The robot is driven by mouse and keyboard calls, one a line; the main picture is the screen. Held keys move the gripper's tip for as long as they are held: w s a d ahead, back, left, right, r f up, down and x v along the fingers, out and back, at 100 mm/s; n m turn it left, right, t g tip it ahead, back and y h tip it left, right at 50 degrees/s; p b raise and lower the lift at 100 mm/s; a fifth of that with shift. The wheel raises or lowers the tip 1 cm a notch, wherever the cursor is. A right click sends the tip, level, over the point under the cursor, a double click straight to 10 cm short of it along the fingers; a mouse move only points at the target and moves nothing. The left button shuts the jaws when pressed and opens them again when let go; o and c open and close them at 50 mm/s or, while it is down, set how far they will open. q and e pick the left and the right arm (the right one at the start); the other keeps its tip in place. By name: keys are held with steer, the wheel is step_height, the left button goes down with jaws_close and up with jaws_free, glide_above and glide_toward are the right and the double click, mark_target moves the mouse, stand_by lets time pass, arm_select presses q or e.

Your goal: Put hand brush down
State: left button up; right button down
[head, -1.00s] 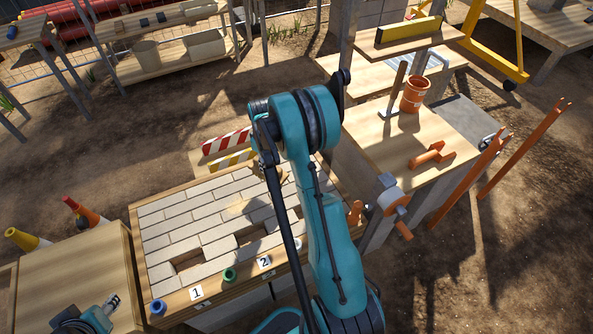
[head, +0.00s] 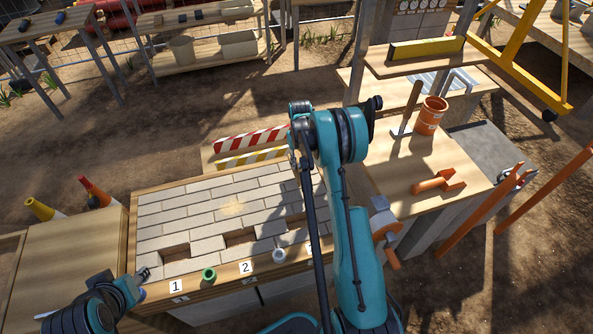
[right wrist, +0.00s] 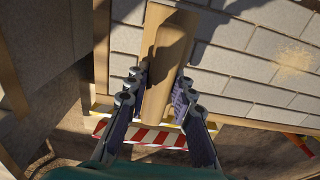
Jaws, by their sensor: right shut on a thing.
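The hand brush (right wrist: 165,45), a long tan wooden body, is between the fingers of my right gripper (right wrist: 158,88) in the right wrist view. The gripper is shut on it, over the paved panel (right wrist: 238,65). Its bristles are not visible, and I cannot tell whether it touches the bricks. In the head view my right arm hides the brush and most of that gripper near the panel's far right side. My left gripper (head: 138,280) is at the panel's front left corner in the head view; its finger opening is unclear.
The brick panel (head: 190,221) has gaps along its front and a sandy patch. Red-white and yellow-white striped barriers (head: 250,139) stand behind it. A wooden bench (head: 392,175) at right holds an orange pot (head: 431,116) and an orange-handled tool (head: 440,184). Cones (head: 95,192) stand left.

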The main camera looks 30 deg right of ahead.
steer(key=shift+w+a+f, duration=0.25)
steer(key=shift+w+f, duration=0.35)
steer(key=shift+w, duration=0.35)
steer(key=shift+w+f, duration=0.1)
steer(key=shift+f, duration=0.1)
step_height(320, 180, down, 4)
steer(key=shift+r+b, duration=0.1)
steer(key=shift+b, duration=0.8)
steer(key=shift+r, duration=0.1)
steer(key=shift+f, duration=0.25)
steer(key=c, duration=1.3)
jaws_free()
steer(key=shift+r, duration=0.1)
steer(key=shift+r, duration=0.1)
